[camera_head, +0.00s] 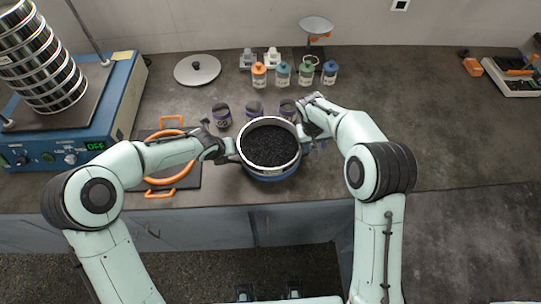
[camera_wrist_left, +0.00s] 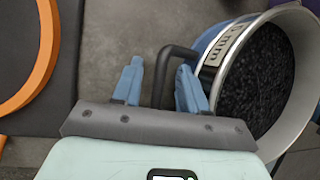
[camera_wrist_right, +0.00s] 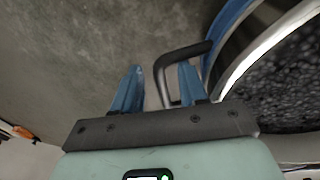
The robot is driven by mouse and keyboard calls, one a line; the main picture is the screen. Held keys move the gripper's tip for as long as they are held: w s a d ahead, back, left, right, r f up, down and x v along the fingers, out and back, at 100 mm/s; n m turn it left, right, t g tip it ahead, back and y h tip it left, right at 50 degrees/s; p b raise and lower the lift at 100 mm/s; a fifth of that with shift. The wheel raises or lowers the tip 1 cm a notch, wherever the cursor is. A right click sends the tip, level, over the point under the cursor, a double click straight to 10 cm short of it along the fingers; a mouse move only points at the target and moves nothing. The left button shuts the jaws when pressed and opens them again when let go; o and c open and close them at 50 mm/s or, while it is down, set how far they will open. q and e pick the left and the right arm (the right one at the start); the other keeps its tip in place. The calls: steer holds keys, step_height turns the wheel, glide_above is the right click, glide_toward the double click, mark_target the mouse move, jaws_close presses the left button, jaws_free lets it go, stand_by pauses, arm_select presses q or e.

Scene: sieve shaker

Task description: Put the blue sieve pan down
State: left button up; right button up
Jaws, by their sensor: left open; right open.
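The blue sieve pan (camera_head: 270,175) is round, with a pale metal rim and dark granules inside. It is at the counter's front edge and looks level; whether its base touches the counter is hard to tell. My left gripper (camera_head: 230,150) is open at its left side; in the left wrist view the dark handle (camera_wrist_left: 166,66) lies between the spread fingers (camera_wrist_left: 158,88). My right gripper (camera_head: 312,133) is open at its upper right side; in the right wrist view the other handle (camera_wrist_right: 178,60) reaches between the fingers (camera_wrist_right: 160,88).
Dark jars (camera_head: 222,115) stand just behind the pan. An orange-handled black plate (camera_head: 185,180) lies to the left, beside the blue shaker (camera_head: 120,100) with its sieve stack (camera_head: 42,60). Coloured bottles (camera_head: 283,75) stand further back. The counter on the right (camera_head: 450,130) is clear.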

steer(key=shift+r, duration=0.15)
arm_select(q)
steer(key=v, duration=1.1)
arm_select(e)
steer(key=v, duration=1.1)
steer(key=shift+a+r, duration=0.15)
steer(key=shift+r, duration=0.2)
arm_select(q)
steer(key=shift+f, duration=0.1)
arm_select(e)
steer(key=shift+s, duration=0.1)
